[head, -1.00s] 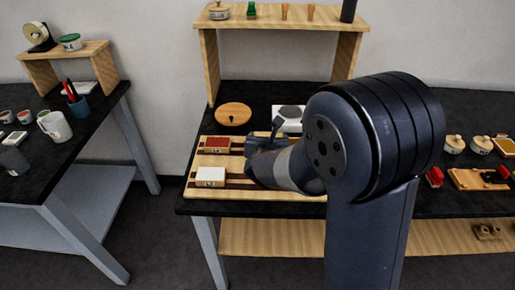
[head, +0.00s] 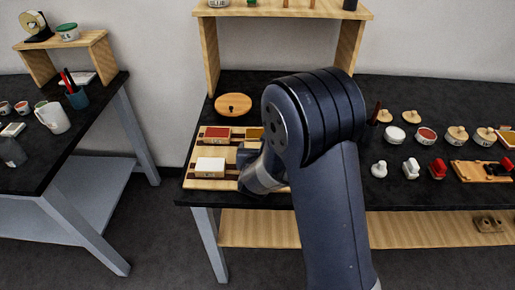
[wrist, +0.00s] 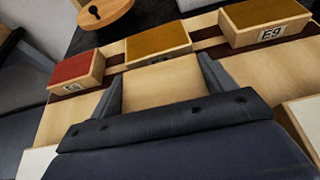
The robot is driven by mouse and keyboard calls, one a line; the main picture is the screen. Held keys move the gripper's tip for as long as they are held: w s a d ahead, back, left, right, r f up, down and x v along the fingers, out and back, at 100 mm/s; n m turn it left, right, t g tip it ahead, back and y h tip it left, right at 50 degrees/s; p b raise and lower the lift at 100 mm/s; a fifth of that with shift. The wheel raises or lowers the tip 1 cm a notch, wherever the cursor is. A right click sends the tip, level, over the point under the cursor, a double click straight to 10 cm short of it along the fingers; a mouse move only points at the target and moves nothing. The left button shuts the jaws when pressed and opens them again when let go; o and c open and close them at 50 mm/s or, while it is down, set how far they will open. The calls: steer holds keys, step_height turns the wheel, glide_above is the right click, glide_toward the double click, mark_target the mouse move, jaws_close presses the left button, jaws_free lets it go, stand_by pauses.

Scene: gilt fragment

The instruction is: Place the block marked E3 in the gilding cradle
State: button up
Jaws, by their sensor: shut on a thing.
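My gripper (wrist: 160,66) has one finger at each side of a gold-topped wooden block (wrist: 157,42) and is shut on it. No label on this block shows, so I cannot read its mark. It lies in line with a red-topped block (wrist: 77,68) on its left and a gold-topped block marked E9 (wrist: 268,15) on its right. The cradle appears to be the pale board with dark strips (wrist: 55,125). The held block is low over or on this board; contact is unclear. In the head view, my gripper (head: 246,153) is over the board, partly hidden by my arm.
A white-topped block (head: 210,166) sits at the board's front left. A round wooden lid (head: 233,104) lies behind the board. Jars, stamps and a wooden tray (head: 476,179) stand to the right. A shelf (head: 280,10) rises behind.

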steer(key=shift+f, duration=0.15)
steer(key=o, duration=0.5)
steer(key=shift+b, duration=0.3)
steer(key=o, duration=0.5)
